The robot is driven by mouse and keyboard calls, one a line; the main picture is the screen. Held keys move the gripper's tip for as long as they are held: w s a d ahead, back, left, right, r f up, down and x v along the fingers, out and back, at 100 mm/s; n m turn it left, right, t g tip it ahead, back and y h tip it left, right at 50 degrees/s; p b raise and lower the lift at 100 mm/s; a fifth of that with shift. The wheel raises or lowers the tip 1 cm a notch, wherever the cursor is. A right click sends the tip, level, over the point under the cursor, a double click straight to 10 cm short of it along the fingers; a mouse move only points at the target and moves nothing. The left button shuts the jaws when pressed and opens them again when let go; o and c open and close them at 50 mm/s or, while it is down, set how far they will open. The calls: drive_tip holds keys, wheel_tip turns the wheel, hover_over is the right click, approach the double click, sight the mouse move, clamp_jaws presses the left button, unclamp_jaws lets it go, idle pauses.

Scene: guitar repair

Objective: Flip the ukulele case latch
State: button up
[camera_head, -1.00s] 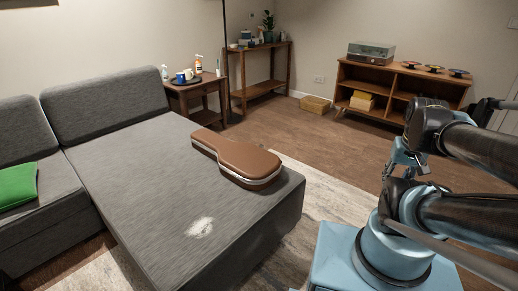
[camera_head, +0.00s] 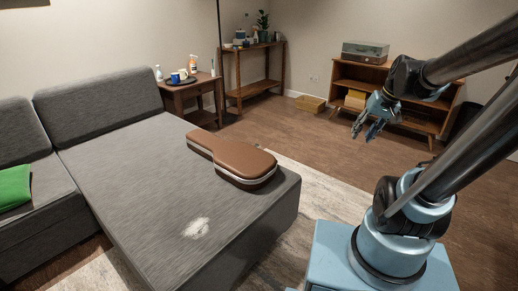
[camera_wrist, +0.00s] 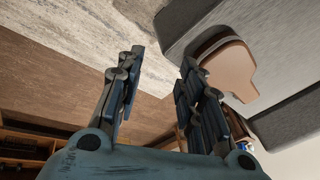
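The brown ukulele case (camera_head: 240,158) lies closed and flat on the grey sofa, near its front right corner. A pale band runs around its side; the latch is too small to make out. My gripper (camera_head: 370,130) is in the air to the right of the sofa, well apart from the case. In the wrist view, my gripper (camera_wrist: 160,75) has its fingers spread wide with nothing between them. The case (camera_wrist: 228,68) shows there beyond the right finger, which hides part of it.
The grey sofa (camera_head: 130,190) carries a green cushion (camera_head: 15,186) at the left. A side table (camera_head: 192,92) with cups and bottles stands behind it. A low wooden shelf (camera_head: 355,85) stands behind my gripper. Open floor (camera_head: 310,135) and a pale rug lie between.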

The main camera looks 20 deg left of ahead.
drive_tip(key=w+a+f+n+y, duration=0.1)
drive_tip(key=w+a+f+y, duration=0.15)
drive_tip(key=w+a, duration=0.6)
drive_tip(key=w+a+f+n+y, duration=0.1)
drive_tip(key=w+a+f+y, duration=0.3)
drive_tip(key=w, duration=0.8)
drive_tip(key=w+a+f+n, duration=0.1)
drive_tip(key=w+a, duration=0.7)
drive_tip(key=w, duration=0.2)
drive_tip(key=n+g+y, duration=0.1)
drive_tip(key=y, duration=0.5)
approach(259, 146)
drive_tip(key=shift+h, duration=0.25)
drive_tip(key=x, duration=0.3)
drive_tip(key=w+x, duration=0.1)
drive_tip(key=x, duration=0.7)
drive_tip(key=shift+w+f, duration=0.15)
drive_tip(key=shift+d, duration=0.15)
clamp_jaws()
